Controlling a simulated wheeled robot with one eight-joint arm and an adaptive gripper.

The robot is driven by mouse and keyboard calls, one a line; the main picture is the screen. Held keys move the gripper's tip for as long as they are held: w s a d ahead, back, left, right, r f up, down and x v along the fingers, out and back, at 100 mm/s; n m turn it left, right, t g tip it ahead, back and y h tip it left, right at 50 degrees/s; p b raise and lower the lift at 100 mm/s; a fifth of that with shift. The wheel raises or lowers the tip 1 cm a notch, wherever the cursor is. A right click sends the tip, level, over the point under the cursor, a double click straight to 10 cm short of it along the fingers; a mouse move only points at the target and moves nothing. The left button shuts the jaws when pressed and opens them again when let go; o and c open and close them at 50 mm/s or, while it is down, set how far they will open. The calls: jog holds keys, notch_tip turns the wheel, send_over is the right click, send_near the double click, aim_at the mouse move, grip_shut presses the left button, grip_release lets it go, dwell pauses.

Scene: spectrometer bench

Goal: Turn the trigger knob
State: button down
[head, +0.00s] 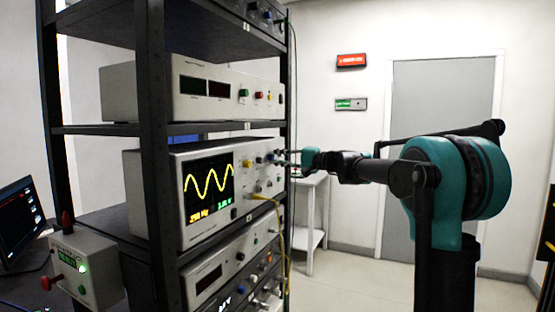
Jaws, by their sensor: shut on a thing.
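The oscilloscope (208,190) sits on the middle shelf of the rack, with a yellow wave on its lit screen. Small knobs and buttons line the panel to the right of the screen. My gripper (282,157) reaches in from the right, level, with its fingertips at the panel's right end. It is shut on a small dark knob there, which I take as the trigger knob. The fingers mostly hide that knob, and no label on it is readable.
A yellow cable (268,198) hangs from the panel below the knobs. Other instruments fill the shelves above (200,88) and below (215,273). The dark rack post (155,150) stands left of the screen. A white table (311,225) is behind; floor beyond is clear.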

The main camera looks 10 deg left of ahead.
jog(key=shift+f, duration=0.1)
jog(key=c, duration=1.4)
grip_release()
jog(key=shift+d, duration=0.1)
jog(key=v, duration=1.2)
